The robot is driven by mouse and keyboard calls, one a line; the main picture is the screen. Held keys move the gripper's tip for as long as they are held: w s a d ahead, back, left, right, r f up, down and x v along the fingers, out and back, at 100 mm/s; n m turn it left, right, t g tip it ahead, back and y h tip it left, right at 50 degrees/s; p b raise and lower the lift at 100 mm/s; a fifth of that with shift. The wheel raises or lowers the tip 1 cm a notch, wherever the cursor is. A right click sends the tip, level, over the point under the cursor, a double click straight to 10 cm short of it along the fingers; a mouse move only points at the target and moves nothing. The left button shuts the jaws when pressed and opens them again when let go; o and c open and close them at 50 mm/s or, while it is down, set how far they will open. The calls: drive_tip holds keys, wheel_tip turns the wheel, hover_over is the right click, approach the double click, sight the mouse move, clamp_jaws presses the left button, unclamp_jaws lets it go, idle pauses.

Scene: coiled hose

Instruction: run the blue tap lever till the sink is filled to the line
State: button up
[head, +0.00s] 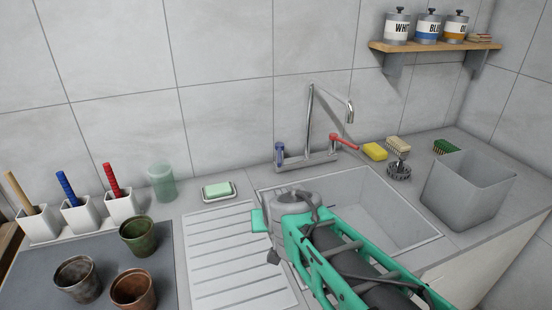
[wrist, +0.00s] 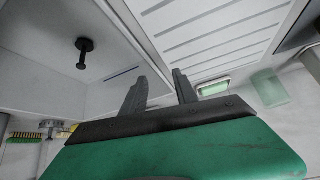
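The tap (head: 310,125) stands behind the sink in the head view. Its blue lever (head: 280,153) is upright on the left and its red lever (head: 343,142) sticks out to the right. No water stream shows under the spout. The sink basin (head: 395,215) is partly hidden by my arm and looks empty. In the wrist view, a short blue line (wrist: 122,72) marks the basin wall, and a black plug-like piece (wrist: 83,50) is on its floor. My gripper (wrist: 160,88) is open and empty, over the sink's drainer side, apart from the blue lever; its fingertips are hidden in the head view.
A soap dish (head: 218,191) and a green glass (head: 162,182) stand left of the tap. Pots stand on a dark mat (head: 185,265). The ribbed drainer (head: 225,250) is clear.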

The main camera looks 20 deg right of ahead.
sight(280, 166)
drive_tip(key=w+d+m+t+h+b, duration=0.1)
drive_tip(key=w+d+t, duration=0.2)
drive_tip(key=w, duration=0.3)
drive_tip(key=w+d+r+m+t+h+b, duration=0.1)
drive_tip(key=w+d+t+h+b, duration=0.1)
drive_tip(key=w, duration=0.5)
drive_tip(key=w+d+m+t+h+b, duration=0.2)
drive_tip(key=w+d+t, duration=0.2)
drive_tip(key=w, duration=0.3)
drive_tip(key=shift+d+r+t, duration=0.3)
drive_tip(key=shift+r, duration=0.1)
drive_tip(key=x, duration=0.7)
drive_tip(key=shift+d+p, duration=0.1)
drive_tip(key=shift+p, duration=0.2)
clamp_jaws()
